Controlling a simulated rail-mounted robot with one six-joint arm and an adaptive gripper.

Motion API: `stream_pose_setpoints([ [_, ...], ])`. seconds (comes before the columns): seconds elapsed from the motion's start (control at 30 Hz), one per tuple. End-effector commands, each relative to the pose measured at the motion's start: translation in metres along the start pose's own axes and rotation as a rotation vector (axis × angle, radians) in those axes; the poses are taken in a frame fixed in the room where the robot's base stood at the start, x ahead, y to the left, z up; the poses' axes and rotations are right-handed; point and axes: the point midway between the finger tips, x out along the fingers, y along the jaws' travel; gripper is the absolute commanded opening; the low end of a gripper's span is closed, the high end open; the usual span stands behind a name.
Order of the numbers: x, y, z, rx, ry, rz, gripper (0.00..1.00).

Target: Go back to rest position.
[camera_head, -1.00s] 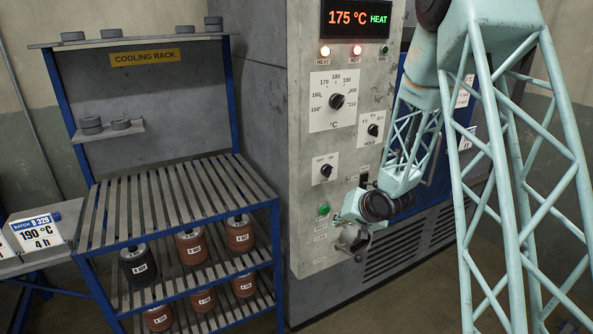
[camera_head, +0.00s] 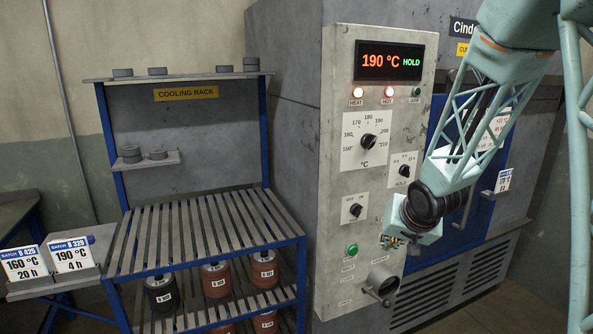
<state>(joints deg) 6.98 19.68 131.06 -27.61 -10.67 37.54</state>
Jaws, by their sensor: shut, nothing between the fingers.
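My gripper (camera_head: 391,241) is shut and empty at the end of the arm, in front of the right part of the oven's control panel (camera_head: 335,190). It hangs up and right of a green button (camera_head: 352,249) and above a round metal fitting (camera_head: 381,282), apart from the fitting. The display (camera_head: 390,60) reads 190 °C HOLD, and the HEAT and HOT lamps are lit. The temperature dial (camera_head: 369,141) and two smaller knobs sit below it.
A cooling rack (camera_head: 205,245) stands left, with grey discs on its upper shelves and labelled red and dark cylinders below. Batch cards (camera_head: 73,254) stand on a side shelf at lower left. The blue oven door is behind my arm.

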Motion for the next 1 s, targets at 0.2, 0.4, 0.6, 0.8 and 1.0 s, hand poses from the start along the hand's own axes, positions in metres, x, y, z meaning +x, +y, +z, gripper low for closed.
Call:
stream_pose_setpoints([
  [0.2, -0.043, 0.003, 0.001, -0.026, -0.008, 0.038, 0.00],
  [0.4, -0.080, 0.007, 0.006, -0.047, -0.021, 0.070, 0.00],
  [0.6, -0.118, 0.010, 0.014, -0.066, -0.037, 0.097, 0.00],
  [0.8, -0.155, 0.012, 0.026, -0.085, -0.057, 0.119, 0.00],
  [1.0, -0.191, 0.014, 0.041, -0.100, -0.078, 0.136, 0.00],
])
